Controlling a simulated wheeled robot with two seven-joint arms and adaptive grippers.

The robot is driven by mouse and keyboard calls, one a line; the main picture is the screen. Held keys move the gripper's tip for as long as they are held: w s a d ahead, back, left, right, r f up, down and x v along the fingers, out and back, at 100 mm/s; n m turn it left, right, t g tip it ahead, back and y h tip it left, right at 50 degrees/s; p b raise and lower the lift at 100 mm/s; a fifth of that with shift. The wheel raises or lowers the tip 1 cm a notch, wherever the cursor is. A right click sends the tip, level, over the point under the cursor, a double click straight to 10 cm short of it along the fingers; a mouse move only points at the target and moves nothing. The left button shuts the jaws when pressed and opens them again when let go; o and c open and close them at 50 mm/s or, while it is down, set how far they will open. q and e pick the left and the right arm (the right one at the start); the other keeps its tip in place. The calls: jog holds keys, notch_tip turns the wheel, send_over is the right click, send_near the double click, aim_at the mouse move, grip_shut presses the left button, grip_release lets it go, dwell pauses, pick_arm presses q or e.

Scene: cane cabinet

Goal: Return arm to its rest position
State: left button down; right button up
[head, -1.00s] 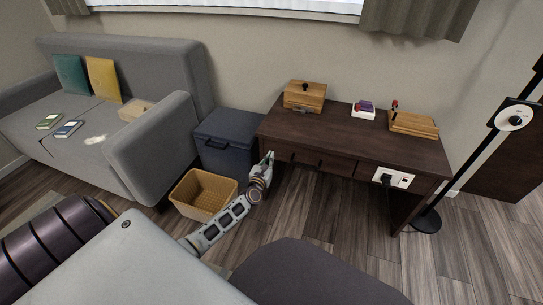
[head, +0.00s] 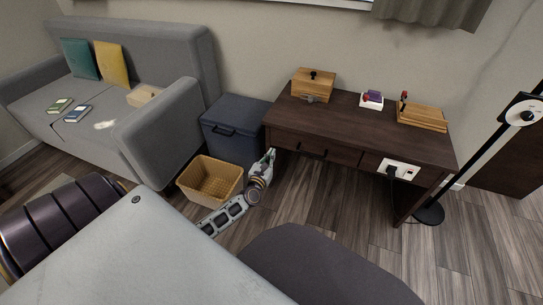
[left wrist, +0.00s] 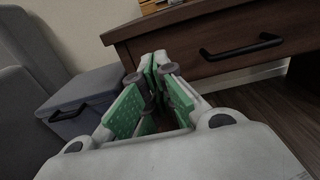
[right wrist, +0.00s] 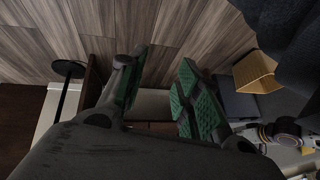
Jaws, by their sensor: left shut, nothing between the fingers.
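My left gripper (head: 267,158) is low at the left front of the dark wooden desk (head: 340,121), just right of the wicker basket (head: 222,201). In the left wrist view its fingers (left wrist: 155,62) are together with nothing between them, and they point toward the desk's left end. My right gripper is outside the head view. In the right wrist view its green-padded fingers (right wrist: 157,68) stand apart and empty, with floor and furniture beyond.
A blue storage box (head: 232,130) stands between the grey sofa (head: 165,130) and the desk. A dark seat (head: 320,265) is in front of the desk. A floor lamp (head: 480,160) stands at the right. Wooden boxes (head: 314,85) lie on the desk. Floor between seat and desk is clear.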

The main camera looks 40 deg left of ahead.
jog(key=shift+s+f, duration=0.25)
jog(key=shift+s, duration=0.1)
